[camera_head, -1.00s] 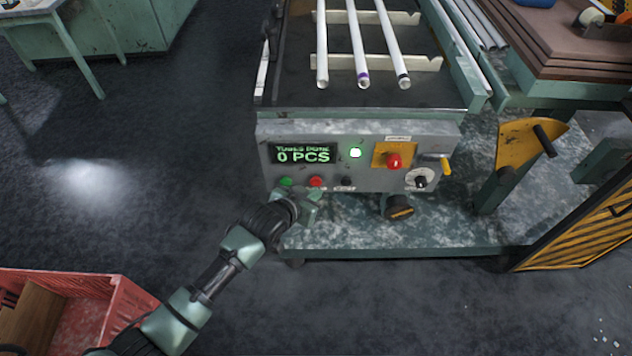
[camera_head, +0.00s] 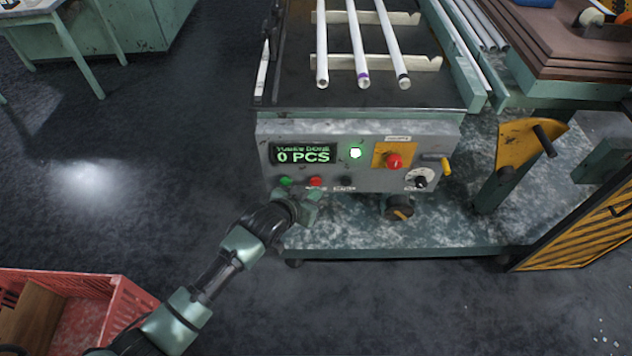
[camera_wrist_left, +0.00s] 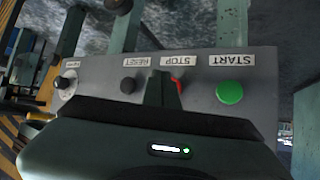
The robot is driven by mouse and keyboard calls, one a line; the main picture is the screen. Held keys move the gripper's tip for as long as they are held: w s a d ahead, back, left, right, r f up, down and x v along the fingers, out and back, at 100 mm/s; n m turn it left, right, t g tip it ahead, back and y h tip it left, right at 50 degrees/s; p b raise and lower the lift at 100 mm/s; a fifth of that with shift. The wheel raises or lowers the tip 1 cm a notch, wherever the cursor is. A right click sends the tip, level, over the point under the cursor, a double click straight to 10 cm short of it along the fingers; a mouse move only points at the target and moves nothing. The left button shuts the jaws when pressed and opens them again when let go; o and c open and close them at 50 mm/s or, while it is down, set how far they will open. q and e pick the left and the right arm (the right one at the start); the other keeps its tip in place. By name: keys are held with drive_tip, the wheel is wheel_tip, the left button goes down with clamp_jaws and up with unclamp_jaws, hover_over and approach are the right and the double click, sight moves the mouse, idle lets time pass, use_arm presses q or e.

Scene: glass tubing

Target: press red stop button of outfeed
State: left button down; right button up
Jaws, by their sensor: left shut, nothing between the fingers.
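The red stop button (camera_head: 316,182) sits low on the grey control panel (camera_head: 360,180), between the green start button (camera_head: 286,182) and the black reset button (camera_head: 347,182). My left gripper (camera_head: 314,194) is shut and empty, just in front of and slightly below the stop button. In the left wrist view the panel appears upside down. The fingers (camera_wrist_left: 172,92) cover most of the stop button (camera_wrist_left: 177,84) there, leaving a red edge showing under the STOP label. Whether the fingertips touch it I cannot tell. My right gripper is not in view.
Several glass tubes (camera_head: 358,45) lie above. A red crate (camera_head: 125,305) stands at lower left.

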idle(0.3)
use_arm(q)
drive_tip(key=shift+w, duration=0.15)
drive_tip(key=shift+w, duration=0.3)
drive_tip(key=shift+w, duration=0.45)
idle(0.8)
drive_tip(key=shift+s+r, duration=0.1)
drive_tip(key=shift+s+p, duration=0.8)
